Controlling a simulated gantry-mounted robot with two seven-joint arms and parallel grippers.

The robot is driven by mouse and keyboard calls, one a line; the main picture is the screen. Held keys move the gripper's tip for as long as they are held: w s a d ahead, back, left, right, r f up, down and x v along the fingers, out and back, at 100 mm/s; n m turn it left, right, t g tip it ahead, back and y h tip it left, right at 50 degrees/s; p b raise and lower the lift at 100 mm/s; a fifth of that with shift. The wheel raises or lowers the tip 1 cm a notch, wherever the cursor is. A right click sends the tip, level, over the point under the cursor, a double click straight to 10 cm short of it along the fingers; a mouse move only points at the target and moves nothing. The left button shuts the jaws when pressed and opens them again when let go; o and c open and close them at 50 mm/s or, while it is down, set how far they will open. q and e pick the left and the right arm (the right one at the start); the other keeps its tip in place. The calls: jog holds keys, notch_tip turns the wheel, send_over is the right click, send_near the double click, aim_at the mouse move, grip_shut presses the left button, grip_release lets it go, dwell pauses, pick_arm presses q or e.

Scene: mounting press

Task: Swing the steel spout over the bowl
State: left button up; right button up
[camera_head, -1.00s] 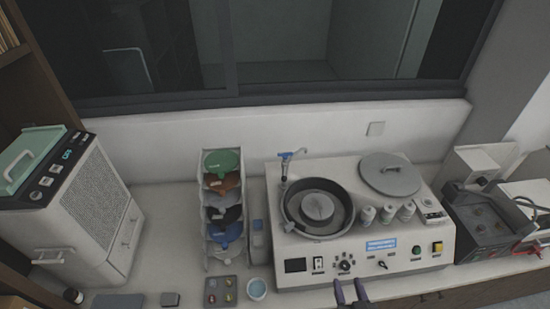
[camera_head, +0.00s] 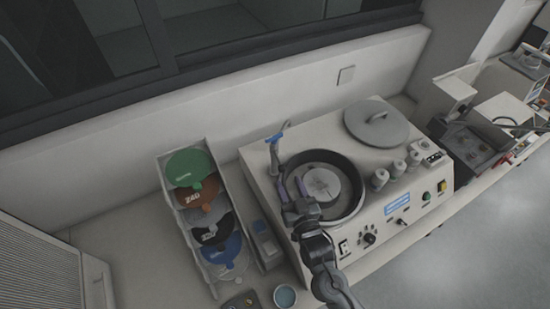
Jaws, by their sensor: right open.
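The steel spout (camera_head: 287,127) is a thin bent pipe with a blue lever (camera_head: 272,138), standing at the machine's back left corner. Its free end points up and right in the picture, behind the bowl's rim and not above the bowl. The round bowl (camera_head: 351,170) has a dark rim and a pale round disc (camera_head: 322,184) in its middle. My right gripper (camera_head: 292,188) is open and empty, over the bowl's left edge, below the spout in the picture and apart from it. It hides part of the bowl's near left rim. My left gripper is out of view.
A rack of coloured discs (camera_head: 214,212) stands left of the machine. A small cup (camera_head: 285,296) is at the front. The wall closes off the back.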

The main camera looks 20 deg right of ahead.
aim_at(281, 167)
jog(key=w, duration=0.3)
jog(key=w+p, duration=0.1)
jog(key=w, duration=0.5)
jog(key=shift+r+p, duration=0.25)
jog(key=shift+p, duration=0.1)
jog(key=shift+w+f, duration=0.1)
jog(key=shift+w, duration=0.55)
grip_shut()
